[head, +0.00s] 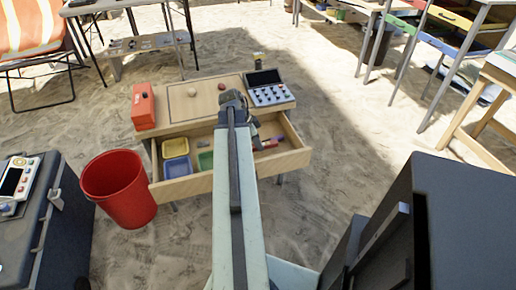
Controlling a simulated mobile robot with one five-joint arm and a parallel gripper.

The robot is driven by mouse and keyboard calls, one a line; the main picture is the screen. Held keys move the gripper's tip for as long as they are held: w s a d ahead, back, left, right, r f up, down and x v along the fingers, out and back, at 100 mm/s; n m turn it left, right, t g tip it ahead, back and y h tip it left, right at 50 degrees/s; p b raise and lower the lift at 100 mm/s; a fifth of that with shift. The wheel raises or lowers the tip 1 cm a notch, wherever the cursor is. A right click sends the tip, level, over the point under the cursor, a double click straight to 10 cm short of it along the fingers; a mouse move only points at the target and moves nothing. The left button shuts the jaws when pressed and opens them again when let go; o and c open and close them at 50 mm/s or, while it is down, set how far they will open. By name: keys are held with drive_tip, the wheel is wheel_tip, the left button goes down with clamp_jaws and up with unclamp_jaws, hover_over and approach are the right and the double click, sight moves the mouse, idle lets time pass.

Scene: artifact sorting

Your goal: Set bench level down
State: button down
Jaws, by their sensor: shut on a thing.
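My gripper (233,99) is over the small wooden table (204,89), near the middle of its top and behind the open drawer (228,179). It is shut on the bench level, which my gripper and arm hide almost wholly, so its shape and tilt cannot be told. Whether it touches the tabletop cannot be told either.
The drawer holds blue (177,168), yellow (175,147) and green trays. A red bucket (119,189) stands left; a dark case (470,215) is at the right.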

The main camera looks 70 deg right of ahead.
wheel_tip(320, 180, down, 4)
drive_tip(key=shift+r+b, duration=0.25)
drive_tip(key=shift+b, duration=1)
drive_tip(key=shift+r, duration=0.25)
drive_tip(key=shift+f, duration=0.2)
drive_tip(key=c, duration=1.2)
unclamp_jaws()
drive_tip(key=shift+w+r+p, duration=0.1)
drive_tip(key=shift+r+p, duration=0.45)
drive_tip(key=shift+p, duration=0.05)
drive_tip(key=p+v, duration=1)
drive_tip(key=v, duration=0.1)
drive_tip(key=shift+a, duration=0.2)
